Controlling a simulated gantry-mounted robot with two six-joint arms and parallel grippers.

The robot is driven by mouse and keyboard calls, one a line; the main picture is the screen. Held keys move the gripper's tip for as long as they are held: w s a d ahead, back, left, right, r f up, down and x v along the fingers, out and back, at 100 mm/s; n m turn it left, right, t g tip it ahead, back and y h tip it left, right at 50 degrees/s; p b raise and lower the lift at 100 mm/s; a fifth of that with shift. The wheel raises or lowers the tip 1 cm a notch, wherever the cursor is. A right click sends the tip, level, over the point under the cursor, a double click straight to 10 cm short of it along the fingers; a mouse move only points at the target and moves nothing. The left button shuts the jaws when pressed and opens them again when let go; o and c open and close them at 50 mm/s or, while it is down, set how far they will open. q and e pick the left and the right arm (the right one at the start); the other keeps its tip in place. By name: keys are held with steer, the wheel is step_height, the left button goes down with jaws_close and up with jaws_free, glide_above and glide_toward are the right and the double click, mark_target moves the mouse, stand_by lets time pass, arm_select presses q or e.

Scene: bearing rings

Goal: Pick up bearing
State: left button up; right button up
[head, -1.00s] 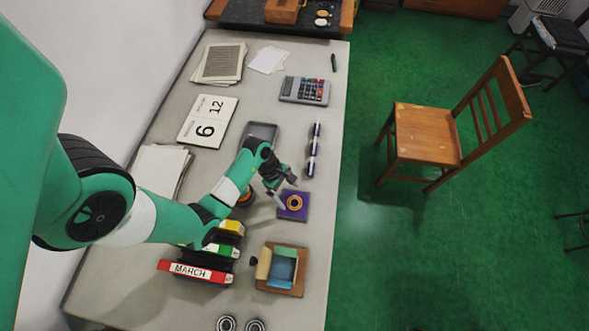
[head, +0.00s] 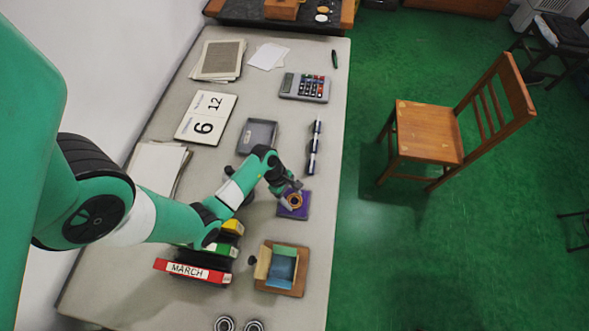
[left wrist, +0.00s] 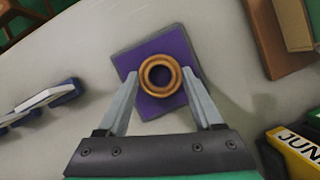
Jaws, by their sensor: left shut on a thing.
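A bronze-orange bearing ring (head: 295,201) is at the purple square pad (head: 303,212) near the table's right edge. In the left wrist view the bearing (left wrist: 160,75) shows from above, its hole over the purple pad (left wrist: 140,103). My left gripper (head: 290,197) points down at the pad and is shut on the bearing, with one finger (left wrist: 160,78) on each side of it. I cannot tell whether the bearing touches the pad. Two steel rings (head: 225,324) lie at the bottom edge of the head view. My right gripper is not in view.
A wooden tray with a blue-green block (head: 282,268) stands nearer than the pad. Colored month blocks (head: 192,271) lie under my left arm. A pen-like stick (head: 314,146), a grey tray (head: 258,135) and a calculator (head: 305,87) lie beyond. The right table edge is close.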

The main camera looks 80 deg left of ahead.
arm_select(q)
jaws_close()
step_height(320, 180, up, 10)
steer(key=p, duration=0.4)
step_height(320, 180, up, 22)
steer(key=p, duration=2.2)
glide_above(293, 200)
steer(key=shift+a+f, duration=0.1)
steer(key=shift+f, duration=0.15)
